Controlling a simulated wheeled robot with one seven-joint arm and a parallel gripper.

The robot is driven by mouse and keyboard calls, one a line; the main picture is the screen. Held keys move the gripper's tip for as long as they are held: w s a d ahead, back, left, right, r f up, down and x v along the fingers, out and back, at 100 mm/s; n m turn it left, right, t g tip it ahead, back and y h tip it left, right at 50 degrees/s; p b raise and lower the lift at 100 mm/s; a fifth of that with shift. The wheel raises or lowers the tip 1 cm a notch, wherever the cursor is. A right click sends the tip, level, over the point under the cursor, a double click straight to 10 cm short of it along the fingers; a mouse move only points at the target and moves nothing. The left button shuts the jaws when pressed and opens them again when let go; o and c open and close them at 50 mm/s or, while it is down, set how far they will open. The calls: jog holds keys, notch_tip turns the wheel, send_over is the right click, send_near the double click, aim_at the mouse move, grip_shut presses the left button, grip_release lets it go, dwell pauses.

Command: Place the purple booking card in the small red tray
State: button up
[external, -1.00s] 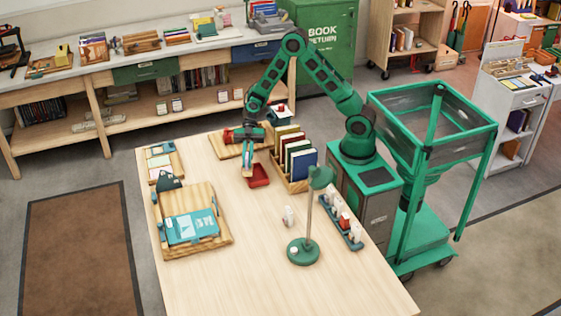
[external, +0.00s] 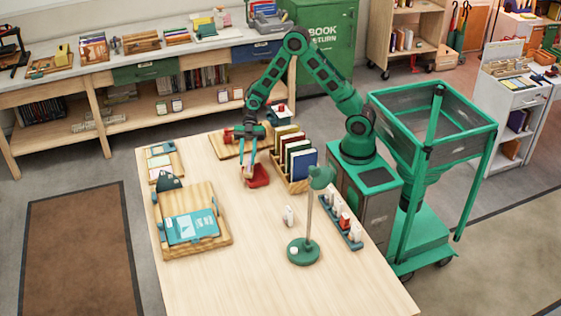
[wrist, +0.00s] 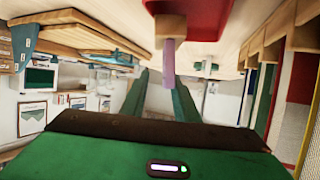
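The small red tray (external: 260,178) sits on the wooden table, left of the row of upright books. It also shows at the top of the wrist view (wrist: 212,14). My gripper (external: 248,169) is low over the tray's left side. In the wrist view its two green fingers (wrist: 163,84) stand apart. The purple card (wrist: 168,62) shows as a narrow strip between them, with a visible gap to the left finger. Its upper end in the picture meets the red tray; whether it rests inside cannot be told. The card is too small to make out in the external view.
The book rack (external: 293,160) stands close right of the tray. A green lamp (external: 303,250) and a blue rack of small items (external: 341,222) are toward the front. A wooden board with a teal booklet (external: 193,228) lies at left.

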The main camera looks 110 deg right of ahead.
jog(key=v, duration=1.1)
jog(key=shift+d, duration=0.15)
jog(key=shift+s+f, duration=0.1)
